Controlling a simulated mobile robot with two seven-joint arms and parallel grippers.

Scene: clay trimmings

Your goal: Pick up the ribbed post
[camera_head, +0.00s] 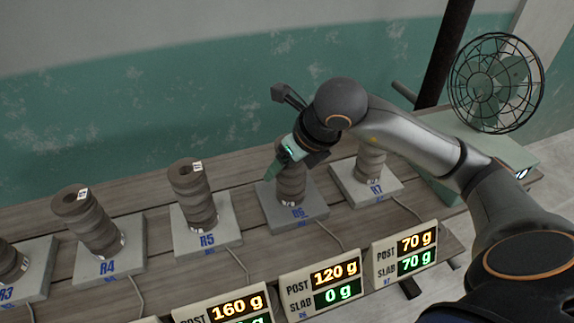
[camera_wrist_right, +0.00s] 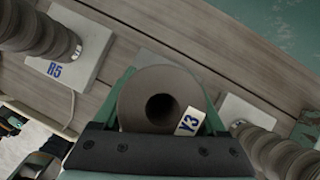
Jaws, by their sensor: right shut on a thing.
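A grey-brown ribbed post (camera_head: 291,187) stands upright over the slab marked R6 (camera_head: 316,207). My right gripper (camera_head: 290,163) is shut on its upper part from above. In the right wrist view, the post's round top (camera_wrist_right: 131,108) with a dark central hole and a Y3 tag sits between my green fingers. I cannot tell whether its base touches the slab. The display (camera_head: 320,282) in front reads post 120 g and slab 0 g. My left gripper is not in view.
Similar posts stand at R5 (camera_head: 193,198), R4 (camera_head: 95,228) and R7 (camera_head: 369,163), with another at R3 (camera_head: 10,264). R7's display (camera_head: 404,255) reads 70 g twice. A fan (camera_head: 497,83) stands at the right. Cables cross the wooden bench.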

